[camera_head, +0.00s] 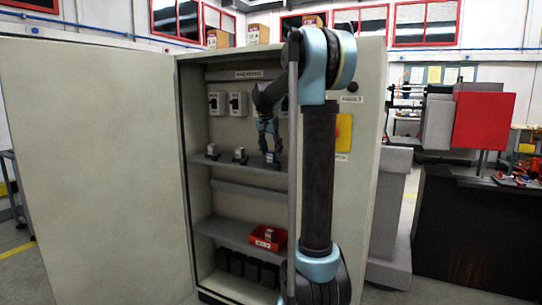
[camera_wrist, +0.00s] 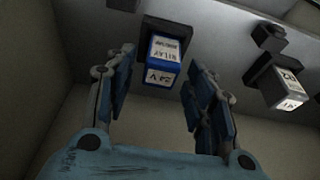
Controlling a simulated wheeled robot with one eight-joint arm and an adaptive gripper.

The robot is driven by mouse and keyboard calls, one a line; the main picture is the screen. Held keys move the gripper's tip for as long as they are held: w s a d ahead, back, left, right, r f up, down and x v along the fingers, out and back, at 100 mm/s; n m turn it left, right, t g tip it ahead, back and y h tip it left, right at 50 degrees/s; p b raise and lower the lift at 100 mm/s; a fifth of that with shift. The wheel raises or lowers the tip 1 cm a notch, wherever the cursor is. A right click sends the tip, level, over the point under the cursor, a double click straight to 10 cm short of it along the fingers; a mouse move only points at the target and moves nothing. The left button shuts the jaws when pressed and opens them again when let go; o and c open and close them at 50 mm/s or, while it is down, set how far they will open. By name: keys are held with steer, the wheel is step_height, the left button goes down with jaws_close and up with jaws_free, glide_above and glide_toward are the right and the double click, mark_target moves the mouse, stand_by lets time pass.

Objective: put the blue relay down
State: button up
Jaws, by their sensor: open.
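The blue relay (camera_wrist: 163,60), with a white label reading "RELAY 24V", sits in a dark socket (camera_wrist: 166,28) in the wrist view. My gripper (camera_wrist: 160,72) is open, with one finger on each side of the relay and a visible gap to both. In the head view my gripper (camera_head: 268,135) hangs over the right part of the cabinet's upper shelf (camera_head: 225,162). A relay (camera_head: 272,158) shows just below it there, small and partly covered by the fingers.
Two small units (camera_head: 240,155) (camera_head: 212,151) stand left along the upper shelf. A red bin (camera_head: 268,238) is on the lower shelf. The open cabinet door (camera_head: 95,170) is at left.

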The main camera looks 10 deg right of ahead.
steer(key=v, duration=1)
steer(key=shift+r, duration=0.25)
